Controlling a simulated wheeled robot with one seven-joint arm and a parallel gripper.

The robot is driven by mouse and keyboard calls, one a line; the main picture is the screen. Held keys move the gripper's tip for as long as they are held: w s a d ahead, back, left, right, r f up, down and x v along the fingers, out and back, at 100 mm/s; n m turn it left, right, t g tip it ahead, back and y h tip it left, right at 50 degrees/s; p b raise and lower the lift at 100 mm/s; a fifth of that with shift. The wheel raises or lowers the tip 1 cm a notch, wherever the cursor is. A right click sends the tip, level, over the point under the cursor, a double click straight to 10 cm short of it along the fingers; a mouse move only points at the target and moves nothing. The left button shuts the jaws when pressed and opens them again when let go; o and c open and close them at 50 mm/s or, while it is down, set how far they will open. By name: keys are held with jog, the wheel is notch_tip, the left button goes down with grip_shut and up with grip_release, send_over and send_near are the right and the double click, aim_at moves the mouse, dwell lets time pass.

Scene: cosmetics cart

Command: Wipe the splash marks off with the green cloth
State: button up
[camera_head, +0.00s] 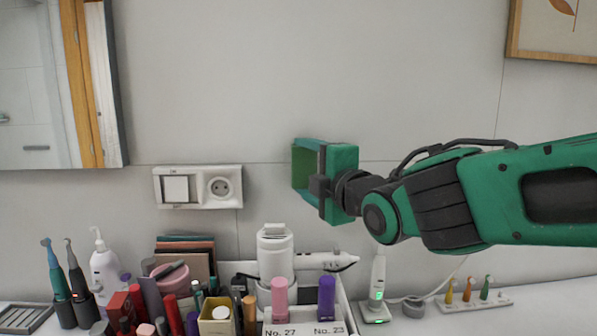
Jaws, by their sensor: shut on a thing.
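My gripper (310,180) is at the middle of the view, in front of the plain wall and to the right of the switch and socket plate. It is shut on the green cloth (306,166). Little of the cloth stands out, because its green is close to that of the gripper and arm. I cannot tell whether the cloth touches the wall. I can make out no splash marks on the wall (250,80) or on the mirror (35,90); the arm hides part of the wall.
Below stands a crowded counter: a white organizer (345,312) with cosmetics, a soap bottle (104,268), toothbrushes (55,270) and a charging device (377,285). The switch and socket plate (199,187) juts from the wall. A framed picture (550,35) hangs at upper right. The upper middle wall is clear.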

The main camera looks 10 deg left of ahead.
jog(key=shift+d, duration=0.25)
jog(key=shift+s, duration=0.1)
jog(key=s+d, duration=0.1)
jog(key=s, duration=0.6)
jog(key=shift+s+d, duration=0.35)
dwell(0.6)
